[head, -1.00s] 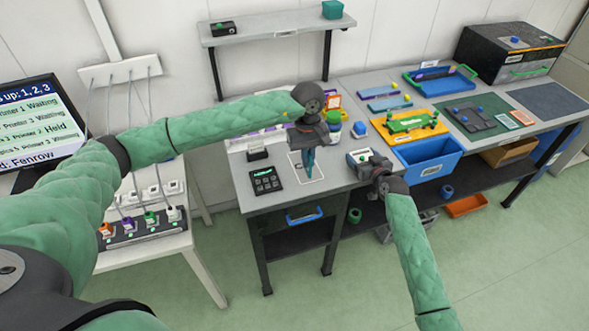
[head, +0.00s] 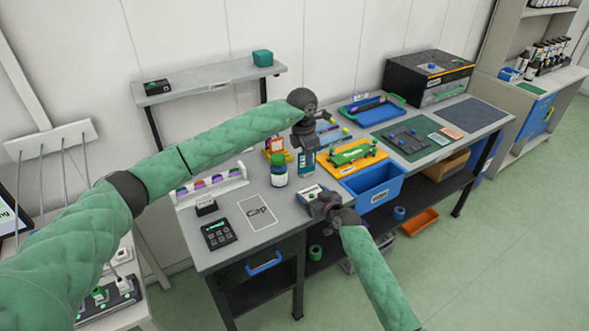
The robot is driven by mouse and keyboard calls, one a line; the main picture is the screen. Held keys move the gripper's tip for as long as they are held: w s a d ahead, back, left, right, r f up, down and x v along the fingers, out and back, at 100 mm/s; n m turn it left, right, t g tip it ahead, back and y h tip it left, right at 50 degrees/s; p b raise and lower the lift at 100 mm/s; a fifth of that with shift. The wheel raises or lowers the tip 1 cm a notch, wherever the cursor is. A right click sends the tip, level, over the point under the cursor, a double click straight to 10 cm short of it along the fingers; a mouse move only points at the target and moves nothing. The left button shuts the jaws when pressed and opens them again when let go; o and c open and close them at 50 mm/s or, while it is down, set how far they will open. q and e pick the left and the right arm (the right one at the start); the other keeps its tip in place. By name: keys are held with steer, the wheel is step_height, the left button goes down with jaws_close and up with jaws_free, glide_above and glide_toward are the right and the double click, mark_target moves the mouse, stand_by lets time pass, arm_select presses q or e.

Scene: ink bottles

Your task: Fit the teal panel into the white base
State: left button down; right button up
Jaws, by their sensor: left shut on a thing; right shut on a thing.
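My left gripper (head: 305,147) is shut on the teal panel (head: 305,165) and holds it upright, pointing down over the grey bench. The white base (head: 307,194) is a small pale block with a dark top near the bench's front edge. My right gripper (head: 321,203) is shut on it from the front right. The panel hangs behind the base in the picture, close to it. I see no contact between them, and cannot tell the exact gap. The gripper hides the panel's top, and the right gripper hides part of the base.
A yellow tray (head: 352,160) and a blue bin (head: 374,188) are close on the right.

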mark_target(312, 167)
arm_select(q)
steer(key=shift+n, duration=0.8)
steer(key=shift+w+d+f, duration=0.2)
steer(key=shift+d+f, duration=0.05)
steer(key=shift+f, duration=0.65)
steer(key=shift+w+d+f, duration=0.2)
steer(key=shift+w+f, duration=0.05)
steer(key=shift+f, duration=0.6)
steer(key=shift+w+d+f, duration=0.2)
steer(key=shift+d+f, duration=0.05)
steer(key=shift+f, duration=0.65)
steer(key=shift+f, duration=2.85)
stand_by(1.1)
steer(key=c, duration=1.5)
jaws_free()
